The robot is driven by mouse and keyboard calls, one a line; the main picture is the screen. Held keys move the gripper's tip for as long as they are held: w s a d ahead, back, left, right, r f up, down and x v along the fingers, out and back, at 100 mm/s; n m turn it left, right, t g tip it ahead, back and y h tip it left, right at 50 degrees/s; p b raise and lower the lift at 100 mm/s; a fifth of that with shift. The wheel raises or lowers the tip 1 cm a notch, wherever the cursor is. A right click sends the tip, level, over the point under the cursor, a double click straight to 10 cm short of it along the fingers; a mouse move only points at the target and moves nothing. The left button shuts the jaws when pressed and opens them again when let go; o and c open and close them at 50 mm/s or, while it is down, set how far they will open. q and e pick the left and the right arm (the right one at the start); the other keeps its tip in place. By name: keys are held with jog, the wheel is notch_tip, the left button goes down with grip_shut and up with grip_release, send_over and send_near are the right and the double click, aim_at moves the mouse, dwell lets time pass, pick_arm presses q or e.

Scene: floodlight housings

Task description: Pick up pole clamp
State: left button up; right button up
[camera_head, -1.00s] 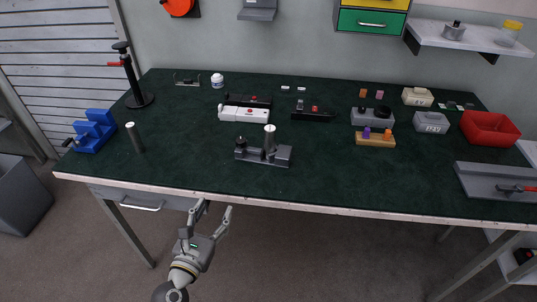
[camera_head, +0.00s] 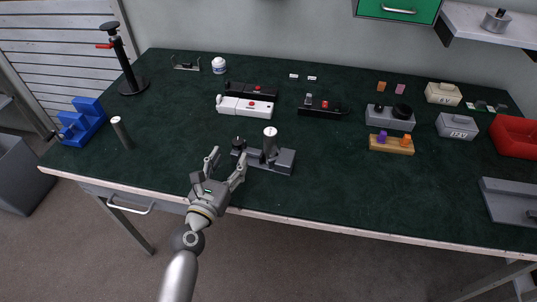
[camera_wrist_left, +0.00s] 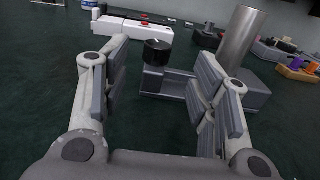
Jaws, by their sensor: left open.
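A grey block fixture (camera_head: 284,158) stands near the front middle of the green table, with an upright silver pole (camera_head: 269,141) and a dark round knob (camera_head: 239,143) on it. I take this fixture to carry the pole clamp, but the frames do not name the part. My left gripper (camera_head: 228,158) is open and empty at its front left. In the left wrist view the knob (camera_wrist_left: 157,52) shows beyond and between the open fingers, and the pole (camera_wrist_left: 236,38) rises beyond the right finger. My right gripper is not in view.
A single dark cylinder (camera_head: 121,132) and a blue stepped block (camera_head: 81,122) stand at the left. A white device (camera_head: 245,106) lies behind the fixture. A wooden block with purple and orange pieces (camera_head: 391,145) sits to the right. The table front right of the fixture is clear.

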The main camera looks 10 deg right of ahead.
aim_at(235, 147)
pick_arm(q)
jog(key=shift+x, duration=1)
jog(key=shift+w+d+f, duration=0.1)
jog(key=shift+w+d, duration=0.05)
jog(key=shift+w, duration=0.15)
jog(key=shift+w+d, duration=0.1)
jog(key=shift+w, duration=0.25)
jog(key=x, duration=0.3)
jog(key=shift+w, duration=0.55)
jog(key=shift+s, duration=0.1)
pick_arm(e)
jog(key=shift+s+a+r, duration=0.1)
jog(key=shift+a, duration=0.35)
pick_arm(q)
jog(key=shift+c, duration=0.9)
grip_shut()
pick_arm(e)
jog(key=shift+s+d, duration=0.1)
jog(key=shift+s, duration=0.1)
